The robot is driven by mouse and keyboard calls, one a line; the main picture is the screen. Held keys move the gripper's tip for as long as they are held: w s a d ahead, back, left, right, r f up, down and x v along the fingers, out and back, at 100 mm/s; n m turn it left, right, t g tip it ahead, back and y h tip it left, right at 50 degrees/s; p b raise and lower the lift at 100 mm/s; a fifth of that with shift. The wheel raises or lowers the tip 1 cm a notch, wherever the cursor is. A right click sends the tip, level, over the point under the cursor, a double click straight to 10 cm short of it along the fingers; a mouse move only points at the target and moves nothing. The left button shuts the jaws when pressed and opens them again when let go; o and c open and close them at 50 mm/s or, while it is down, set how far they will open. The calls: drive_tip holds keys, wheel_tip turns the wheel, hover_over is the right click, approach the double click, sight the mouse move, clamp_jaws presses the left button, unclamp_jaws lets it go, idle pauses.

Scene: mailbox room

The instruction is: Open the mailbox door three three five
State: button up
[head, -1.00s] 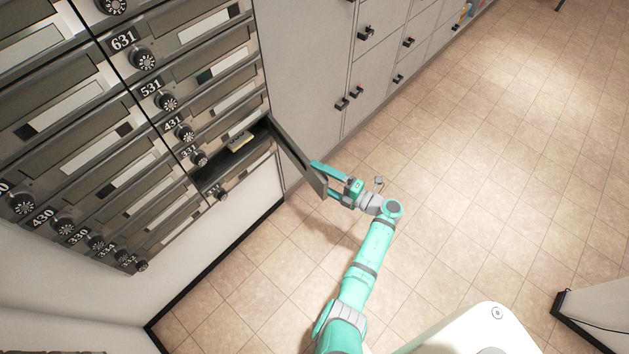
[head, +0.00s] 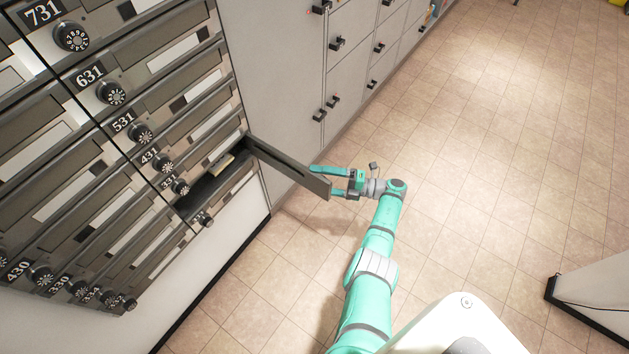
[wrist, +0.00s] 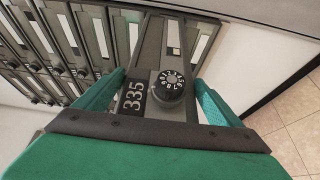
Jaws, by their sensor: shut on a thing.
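The mailbox door 335 (head: 285,165) stands swung out, wide open, from the bank of mailboxes in the head view. Its number plate "335" (wrist: 133,98) and black dial (wrist: 169,86) show close up in the wrist view. My gripper (head: 322,181) is shut on the free end of this door, one finger on each side of it. In the wrist view the green fingers (wrist: 160,80) flank the door with the dial between them. The opened compartment (head: 200,192) is dark inside, with a small beige item (head: 222,164) in it.
Closed mailboxes with dials, such as 531 (head: 140,134) and 631 (head: 111,93), stand above and to the left. Grey lockers with black handles (head: 333,101) stand behind the door. The tiled floor (head: 480,190) to the right is clear. A white panel (head: 600,290) stands at lower right.

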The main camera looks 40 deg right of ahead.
drive_tip(key=shift+w+d+f, duration=0.1)
drive_tip(key=shift+d, duration=0.2)
idle(0.4)
drive_tip(key=o, duration=1.3)
drive_tip(key=shift+d, duration=0.1)
